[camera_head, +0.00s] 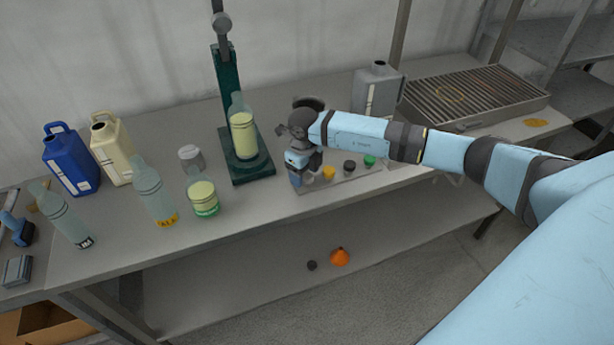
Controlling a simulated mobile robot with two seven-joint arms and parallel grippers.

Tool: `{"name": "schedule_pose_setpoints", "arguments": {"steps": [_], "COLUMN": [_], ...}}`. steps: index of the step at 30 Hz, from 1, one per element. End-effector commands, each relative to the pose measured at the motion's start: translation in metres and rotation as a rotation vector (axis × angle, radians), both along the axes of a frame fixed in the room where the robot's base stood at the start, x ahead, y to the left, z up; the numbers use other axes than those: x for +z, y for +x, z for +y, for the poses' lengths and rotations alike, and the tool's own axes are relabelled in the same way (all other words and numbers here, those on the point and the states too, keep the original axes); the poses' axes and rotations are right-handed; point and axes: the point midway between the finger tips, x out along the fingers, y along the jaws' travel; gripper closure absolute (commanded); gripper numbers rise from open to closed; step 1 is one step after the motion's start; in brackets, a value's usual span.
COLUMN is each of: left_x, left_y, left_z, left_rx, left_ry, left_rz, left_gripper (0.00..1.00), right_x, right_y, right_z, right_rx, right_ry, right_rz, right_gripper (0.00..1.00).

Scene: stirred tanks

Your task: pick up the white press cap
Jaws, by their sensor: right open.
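My right gripper (297,181) points down over the left end of a flat grey tray (343,184) on the bench. It is open; the gap between its fingers is hard to see from here. A yellow cap (328,173), a dark cap (349,167) and a green cap (369,160) sit in a row on the tray, to the right of the gripper. I cannot make out a white press cap; the gripper and wrist cover the tray's left end. My left gripper is not in view.
A green press (224,75) holding a bottle (243,135) stands just left of my right gripper. Several bottles, a jar (203,198) and jugs stand further left. A grey jug (378,88) and a grate (475,92) are behind my arm. An orange object (340,257) lies on the lower shelf.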

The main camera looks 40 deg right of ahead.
Motion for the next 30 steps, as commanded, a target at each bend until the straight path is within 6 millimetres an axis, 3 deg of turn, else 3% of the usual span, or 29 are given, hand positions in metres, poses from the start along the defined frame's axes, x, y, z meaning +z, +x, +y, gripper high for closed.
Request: {"name": "schedule_pose_setpoints", "arguments": {"steps": [1,7,22,26,30], "left_x": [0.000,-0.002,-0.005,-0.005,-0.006], "left_y": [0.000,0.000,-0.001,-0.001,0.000], "left_z": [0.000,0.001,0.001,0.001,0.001], "left_rx": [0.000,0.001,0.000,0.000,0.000], "left_ry": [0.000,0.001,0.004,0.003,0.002], "left_rz": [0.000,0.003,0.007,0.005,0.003], "left_gripper": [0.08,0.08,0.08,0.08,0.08], "right_x": [0.000,0.000,0.006,0.020,0.047], "right_y": [0.000,0.000,0.000,0.001,0.001], "right_z": [0.000,0.000,0.000,-0.001,-0.001], "right_rx": [0.000,0.000,0.000,-0.001,0.001], "right_ry": [0.000,0.000,0.000,0.000,0.000], "right_rz": [0.000,0.000,-0.002,-0.002,-0.005], "right_gripper": [0.43,0.87,0.88,0.88,0.88]}}
